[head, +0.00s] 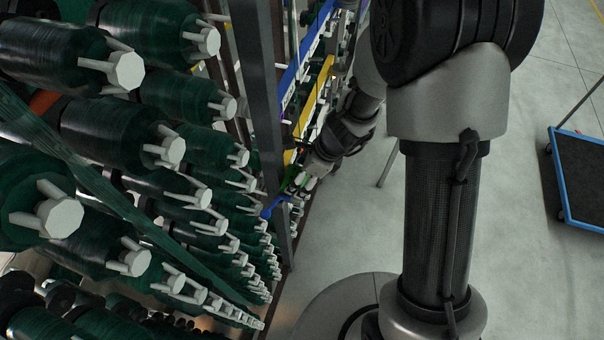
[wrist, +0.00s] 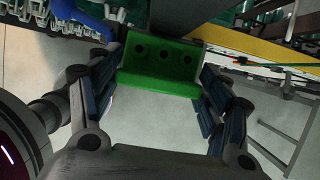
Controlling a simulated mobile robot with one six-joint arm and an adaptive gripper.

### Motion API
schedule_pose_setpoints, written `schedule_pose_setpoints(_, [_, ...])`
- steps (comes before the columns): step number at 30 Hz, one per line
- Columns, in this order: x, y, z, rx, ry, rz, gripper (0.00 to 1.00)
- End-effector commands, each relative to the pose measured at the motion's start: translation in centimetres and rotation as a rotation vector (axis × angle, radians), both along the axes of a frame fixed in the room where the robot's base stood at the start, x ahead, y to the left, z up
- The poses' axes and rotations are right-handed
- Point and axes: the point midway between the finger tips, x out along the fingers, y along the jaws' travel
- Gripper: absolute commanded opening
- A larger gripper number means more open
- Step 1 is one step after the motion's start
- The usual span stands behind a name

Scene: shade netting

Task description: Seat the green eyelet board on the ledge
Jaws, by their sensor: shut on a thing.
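The green eyelet board (wrist: 160,82) shows in the wrist view as an L-shaped piece with three dark holes in its back face. My gripper (wrist: 161,72) has one finger at each side edge of the board and holds it. A dark grey beam (wrist: 222,39) runs just beyond the board's top edge; I cannot tell whether they touch. In the head view my gripper (head: 298,181) is small, beside the rack frame, with a bit of green at its tip. I cannot tell which surface is the ledge.
A dark post (head: 258,85), a blue rail (head: 294,82) and a yellow rail (head: 315,97) stand near my gripper. The yellow rail also shows in the wrist view (wrist: 262,51). Green-wound spools (head: 120,130) fill the left. A blue-edged cart (head: 580,175) stands right on open floor.

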Motion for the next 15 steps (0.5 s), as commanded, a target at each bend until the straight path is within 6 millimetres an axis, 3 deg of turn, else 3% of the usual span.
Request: schedule_pose_setpoints(15, [-0.01,0.0,-0.74,0.0,0.0,0.0,0.47])
